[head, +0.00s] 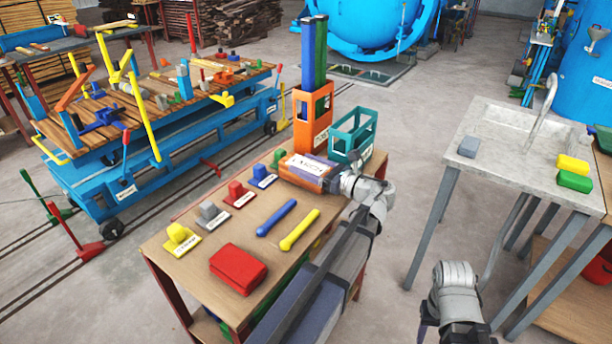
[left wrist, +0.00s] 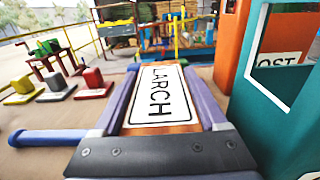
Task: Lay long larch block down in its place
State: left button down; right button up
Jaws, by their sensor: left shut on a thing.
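The long larch block (head: 308,166) is an orange-brown wooden block with a white label. The label reads LARCH in the left wrist view (left wrist: 160,95). My left gripper (head: 304,172) is shut on it, a purple finger on each side; it also shows in the left wrist view (left wrist: 165,110). The block lies flat at the back right of the wooden table (head: 215,232), but I cannot tell whether it touches the top. My right gripper (head: 428,328) is at the bottom right, mostly cut off, its fingers not clearly seen.
Beside the block stand an orange holder (head: 313,118) with tall posts and a teal crate (head: 352,136). Blue (head: 277,218) and yellow (head: 300,230) rods, a red block (head: 238,269) and several labelled knobs share the table. A loaded blue trolley (head: 130,175) stands behind; a sink bench (head: 510,150) is right.

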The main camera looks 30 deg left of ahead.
pick_arm(q)
jog(key=shift+f, duration=0.65)
jog(key=shift+r, duration=0.1)
jog(key=shift+c, duration=1.9)
grip_release()
jog(key=shift+f+b, duration=0.2)
jog(key=shift+b, duration=0.1)
jog(key=o, duration=0.4)
jog(key=shift+r, duration=0.2)
jog(key=shift+d, duration=0.25)
jog(key=d, duration=0.7)
jog(key=s+d, duration=0.1)
jog(key=d, duration=0.3)
jog(key=shift+d, duration=0.25)
